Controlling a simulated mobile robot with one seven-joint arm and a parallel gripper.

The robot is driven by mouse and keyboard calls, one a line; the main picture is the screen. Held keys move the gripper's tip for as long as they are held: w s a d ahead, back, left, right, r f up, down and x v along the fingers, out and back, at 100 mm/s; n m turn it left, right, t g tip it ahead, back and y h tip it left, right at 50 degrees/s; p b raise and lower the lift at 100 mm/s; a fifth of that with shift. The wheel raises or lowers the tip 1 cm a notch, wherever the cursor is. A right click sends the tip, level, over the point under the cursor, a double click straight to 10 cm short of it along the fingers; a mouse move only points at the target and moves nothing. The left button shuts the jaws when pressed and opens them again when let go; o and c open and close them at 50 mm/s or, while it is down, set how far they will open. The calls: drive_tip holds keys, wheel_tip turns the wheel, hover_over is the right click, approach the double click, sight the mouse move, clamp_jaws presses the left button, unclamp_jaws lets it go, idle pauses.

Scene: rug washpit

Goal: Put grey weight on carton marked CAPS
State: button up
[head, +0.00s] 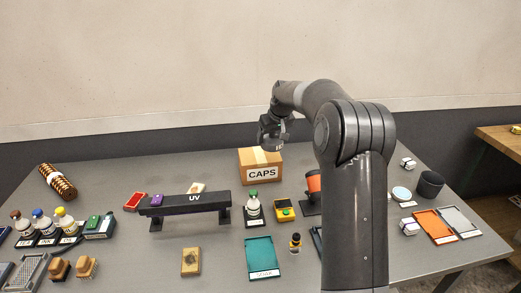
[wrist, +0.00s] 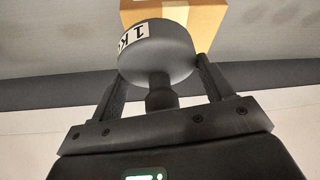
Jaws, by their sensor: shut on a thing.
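My gripper (head: 270,130) is shut on the grey weight (wrist: 155,55), holding it by its narrow neck between the two fingers. The weight is a round grey disc with a white label reading "1 K", partly cut off. In the head view the weight (head: 275,143) is small and dark, just at the top edge of the carton. The carton marked CAPS (head: 261,174) is a brown box with a tape strip, standing upright on the table. In the wrist view the carton (wrist: 207,22) lies beyond the weight, partly hidden by it. I cannot tell whether they touch.
A black UV bench lamp (head: 185,204) stands left of the carton. An orange spool (head: 313,188) is close on the right. My arm hides part of the table's right side.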

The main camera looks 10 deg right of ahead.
drive_tip(key=a, duration=0.1)
drive_tip(key=w+a+f, duration=0.2)
drive_tip(key=shift+w+a+f, duration=0.15)
drive_tip(key=shift+a+f, duration=0.1)
drive_tip(key=shift+a, duration=0.15)
drive_tip(key=shift+f, duration=1.95)
drive_tip(key=shift+f, duration=0.15)
drive_tip(key=o, duration=1.8)
drive_tip(key=shift+c, duration=0.2)
